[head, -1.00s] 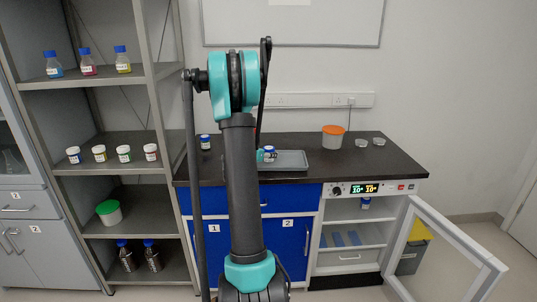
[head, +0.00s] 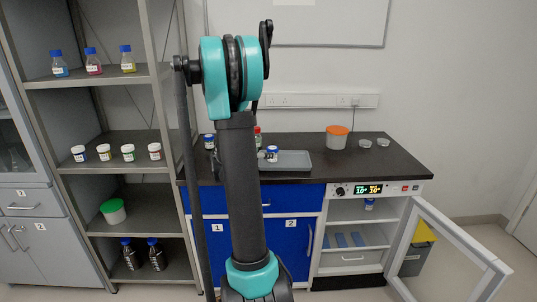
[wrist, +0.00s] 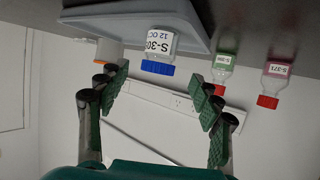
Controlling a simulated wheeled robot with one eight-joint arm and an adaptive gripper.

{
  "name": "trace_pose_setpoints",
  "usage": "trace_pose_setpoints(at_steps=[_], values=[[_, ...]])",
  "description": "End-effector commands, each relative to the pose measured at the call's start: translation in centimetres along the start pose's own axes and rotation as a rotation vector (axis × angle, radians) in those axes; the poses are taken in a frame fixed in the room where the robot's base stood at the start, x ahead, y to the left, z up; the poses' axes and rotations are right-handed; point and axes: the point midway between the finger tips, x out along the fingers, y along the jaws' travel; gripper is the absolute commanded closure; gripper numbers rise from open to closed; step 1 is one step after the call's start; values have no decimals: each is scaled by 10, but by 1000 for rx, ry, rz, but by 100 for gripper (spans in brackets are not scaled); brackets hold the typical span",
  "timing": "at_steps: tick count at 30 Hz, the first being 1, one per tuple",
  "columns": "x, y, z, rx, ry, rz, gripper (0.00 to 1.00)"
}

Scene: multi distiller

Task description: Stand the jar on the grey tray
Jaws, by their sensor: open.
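The jar (head: 272,155) with a blue cap and white label stands upright on the grey tray (head: 297,161) on the dark counter, near the tray's left end. The wrist view is upside down. There the jar (wrist: 160,45) rests on the tray (wrist: 190,12), its blue cap pointing down in the picture. My gripper (wrist: 160,92) is open and empty. Its two fingers lie to either side of the jar in the picture, apart from it. In the head view my arm hides most of the gripper.
Another blue-capped jar (head: 209,142) stands left. An orange-lidded tub (head: 337,137) stands right. A cabinet door (head: 446,250) hangs open.

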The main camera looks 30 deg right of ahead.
Motion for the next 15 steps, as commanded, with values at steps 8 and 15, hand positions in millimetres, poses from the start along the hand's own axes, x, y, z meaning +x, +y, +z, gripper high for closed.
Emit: trace_pose_setpoints(at_steps=[8,15], values=[[-33,0,0,-1,0,0,35],[-46,3,7,-24,-27,-10,35]])
